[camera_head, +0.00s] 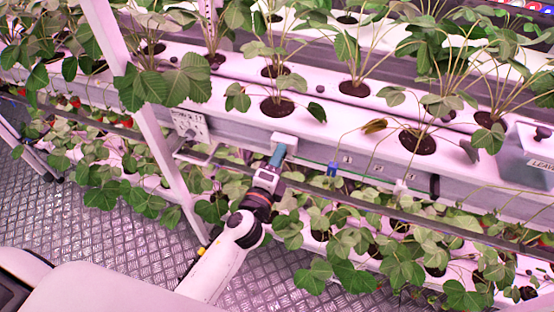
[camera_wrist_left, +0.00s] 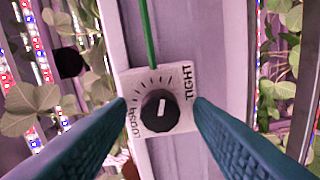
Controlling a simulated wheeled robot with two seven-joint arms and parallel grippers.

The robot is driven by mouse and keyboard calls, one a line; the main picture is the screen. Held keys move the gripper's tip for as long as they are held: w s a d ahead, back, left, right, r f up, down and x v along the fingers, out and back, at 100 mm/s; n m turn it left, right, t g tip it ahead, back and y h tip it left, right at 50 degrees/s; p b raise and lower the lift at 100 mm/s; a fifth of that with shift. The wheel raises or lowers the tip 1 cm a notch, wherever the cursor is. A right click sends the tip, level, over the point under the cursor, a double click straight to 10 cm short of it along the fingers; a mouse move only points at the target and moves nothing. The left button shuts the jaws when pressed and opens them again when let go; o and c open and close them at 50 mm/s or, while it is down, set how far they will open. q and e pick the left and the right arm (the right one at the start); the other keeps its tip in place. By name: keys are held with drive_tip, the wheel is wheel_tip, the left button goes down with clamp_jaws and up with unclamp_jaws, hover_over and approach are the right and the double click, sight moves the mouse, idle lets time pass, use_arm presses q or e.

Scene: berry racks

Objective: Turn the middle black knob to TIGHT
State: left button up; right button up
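The black knob (camera_wrist_left: 160,110) sits on a white square plate (camera_wrist_left: 177,75) lettered LOOSE on the left and TIGHT on the right. Its short white mark points roughly up in the left wrist view, between the two words. My left gripper (camera_wrist_left: 160,103) is open, with one teal finger on each side of the knob and visible gaps between. In the head view my left gripper (camera_head: 277,156) is at the front of the rack beam, by a white plate (camera_head: 285,138); the knob is hidden there. My right gripper is not in view.
A green line (camera_wrist_left: 150,35) runs up from the plate. Along the beam to the right are a blue clip (camera_head: 332,169) and a white clip (camera_head: 399,187). Strawberry plants crowd the shelves above and below. A white post (camera_head: 150,115) stands left of my arm.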

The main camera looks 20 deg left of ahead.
use_arm(q)
drive_tip(key=s+b, duration=0.3)
drive_tip(key=s, duration=0.9)
drive_tip(key=shift+a+b, duration=0.2)
drive_tip(key=shift+b, duration=0.1)
drive_tip(key=s+f+n+g, duration=0.3)
drive_tip(key=f+g, duration=0.1)
drive_tip(key=f, duration=1.2)
drive_tip(key=s+f+n+g, duration=0.2)
drive_tip(key=f+n+g, duration=0.2)
drive_tip(key=f, duration=1.2)
drive_tip(key=s+a+f+n+g, duration=0.4)
drive_tip(key=s+f+n, duration=0.1)
drive_tip(key=s+f, duration=0.6)
drive_tip(key=s+a+f+n+g, duration=0.4)
drive_tip(key=s+f, duration=0.7)
drive_tip(key=s, duration=0.4)
drive_tip(key=shift+s+n+g+y, duration=0.15)
drive_tip(key=shift+n+g+y, duration=0.25)
drive_tip(key=shift+n, duration=0.5)
